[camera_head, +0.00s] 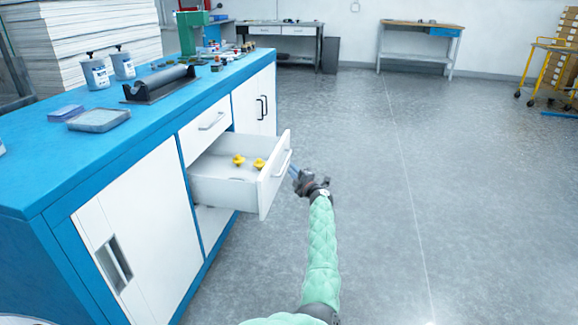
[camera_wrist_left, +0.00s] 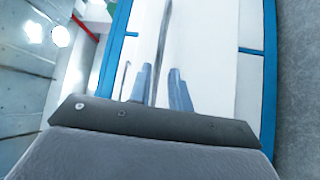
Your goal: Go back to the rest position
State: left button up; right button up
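My left arm reaches up from the bottom of the head view. Its gripper (camera_head: 297,175) is at the front of a pulled-out white drawer (camera_head: 225,192), by the drawer's handle (camera_head: 282,163). In the left wrist view the two blue-grey fingers (camera_wrist_left: 161,88) stand apart, with a clear gap between them. The thin grey handle bar (camera_wrist_left: 162,50) runs lengthwise between the fingers; I cannot tell whether they touch it. Nothing else is between the fingers. My right gripper is in neither view.
Two yellow knobbed parts (camera_head: 239,160) lie in the drawer. The grey floor (camera_head: 460,190) to the right is free.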

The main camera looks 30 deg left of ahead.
pick_arm(q)
jog(key=shift+v, duration=0.8)
